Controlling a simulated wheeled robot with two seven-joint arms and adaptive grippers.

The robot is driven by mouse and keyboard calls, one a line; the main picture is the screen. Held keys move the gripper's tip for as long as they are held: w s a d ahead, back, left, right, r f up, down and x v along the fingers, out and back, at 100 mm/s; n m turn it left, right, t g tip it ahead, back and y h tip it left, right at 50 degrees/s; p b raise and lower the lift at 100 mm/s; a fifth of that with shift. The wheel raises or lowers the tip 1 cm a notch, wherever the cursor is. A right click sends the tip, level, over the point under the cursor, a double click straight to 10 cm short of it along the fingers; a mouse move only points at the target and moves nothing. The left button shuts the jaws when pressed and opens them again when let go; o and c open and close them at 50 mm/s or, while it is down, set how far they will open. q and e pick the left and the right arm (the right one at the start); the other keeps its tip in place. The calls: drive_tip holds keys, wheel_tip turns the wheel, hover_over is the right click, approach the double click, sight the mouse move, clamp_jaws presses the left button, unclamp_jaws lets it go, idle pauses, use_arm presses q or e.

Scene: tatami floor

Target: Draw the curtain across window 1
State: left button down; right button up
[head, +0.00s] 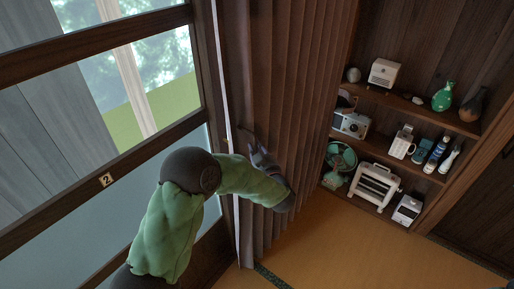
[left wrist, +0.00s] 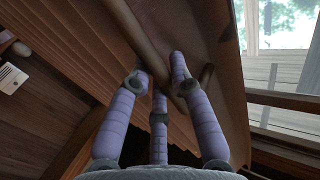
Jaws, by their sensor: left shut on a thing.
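A brown pleated curtain (head: 298,100) hangs in gathered folds at the right of a window frame in the head view. My left gripper (head: 262,158) is at the curtain's left part, about mid-height, with my green-sleeved arm reaching up from below. In the left wrist view, the purple fingers of my left gripper (left wrist: 163,82) are closed on the edge of the curtain (left wrist: 75,65), around a brown fold or rod-like part. The window (head: 150,90) at the left bears a tag with the number 2 (head: 105,180). No tag with the number 1 shows. My right gripper is not in view.
A wooden shelf (head: 410,106) at the right holds a camera (head: 350,124), a green vase (head: 443,96), a green fan (head: 340,158) and several other items. The tatami floor (head: 340,245) in front of it is clear. A bright window shows in the left wrist view (left wrist: 285,30).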

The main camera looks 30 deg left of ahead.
use_arm(q)
drive_tip(key=c, duration=1.1)
unclamp_jaws()
drive_tip(key=v, duration=1.2)
drive_tip(key=shift+a, duration=0.1)
